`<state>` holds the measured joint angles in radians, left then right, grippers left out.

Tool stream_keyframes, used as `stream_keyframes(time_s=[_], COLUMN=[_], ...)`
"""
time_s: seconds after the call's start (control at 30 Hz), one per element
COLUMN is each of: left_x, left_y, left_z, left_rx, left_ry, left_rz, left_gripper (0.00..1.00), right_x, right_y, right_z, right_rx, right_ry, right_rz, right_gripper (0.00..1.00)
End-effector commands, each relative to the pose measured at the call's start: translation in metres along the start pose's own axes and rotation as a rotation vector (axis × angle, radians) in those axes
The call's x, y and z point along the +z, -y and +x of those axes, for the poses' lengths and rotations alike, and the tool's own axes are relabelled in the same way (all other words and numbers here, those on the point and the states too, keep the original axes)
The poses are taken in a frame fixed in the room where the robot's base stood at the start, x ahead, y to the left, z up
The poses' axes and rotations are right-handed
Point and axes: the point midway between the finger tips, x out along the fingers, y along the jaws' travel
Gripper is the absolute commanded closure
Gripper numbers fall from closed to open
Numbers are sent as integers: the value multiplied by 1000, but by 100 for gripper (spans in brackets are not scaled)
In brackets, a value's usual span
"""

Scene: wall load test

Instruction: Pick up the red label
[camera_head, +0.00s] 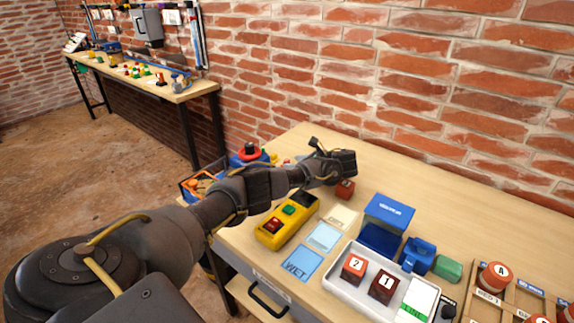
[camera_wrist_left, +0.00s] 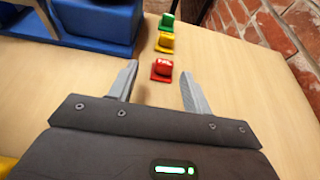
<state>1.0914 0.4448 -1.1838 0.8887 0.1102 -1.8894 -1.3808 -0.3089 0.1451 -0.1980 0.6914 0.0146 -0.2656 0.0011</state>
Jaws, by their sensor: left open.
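The red label (camera_wrist_left: 162,72) is a small red piece with white marking, standing on the wooden table in the left wrist view. My left gripper (camera_wrist_left: 158,78) is open, with its two grey fingers on either side of the line to the red label. The label shows between the fingertips and appears untouched; its exact distance is hard to tell. In the head view my left gripper (camera_head: 338,165) is over the far left part of the table, and the red label cannot be made out there. My right gripper is not in view.
A yellow label (camera_wrist_left: 165,42) and a green label (camera_wrist_left: 167,20) stand in line beyond the red one. A blue bin (camera_wrist_left: 95,18) is to their left, and the brick wall (camera_wrist_left: 270,30) to the right. A yellow button box (camera_head: 287,222) and white tray (camera_head: 340,276) are nearer.

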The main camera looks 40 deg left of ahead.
Motion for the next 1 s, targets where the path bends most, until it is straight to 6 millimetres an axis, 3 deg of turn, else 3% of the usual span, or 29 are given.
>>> stream_keyframes(time_s=[0.3,0.63,1.0], left_x=[1,1,1], left_y=[6,7,6], left_z=[43,50,50], left_rx=[3,0,0], left_ry=[1,0,0], left_rz=[0,0,0], left_gripper=[51,51,98], right_x=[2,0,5], right_y=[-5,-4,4], right_z=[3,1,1], right_rx=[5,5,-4], right_ry=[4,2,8], right_rz=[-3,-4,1], right_gripper=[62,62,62])
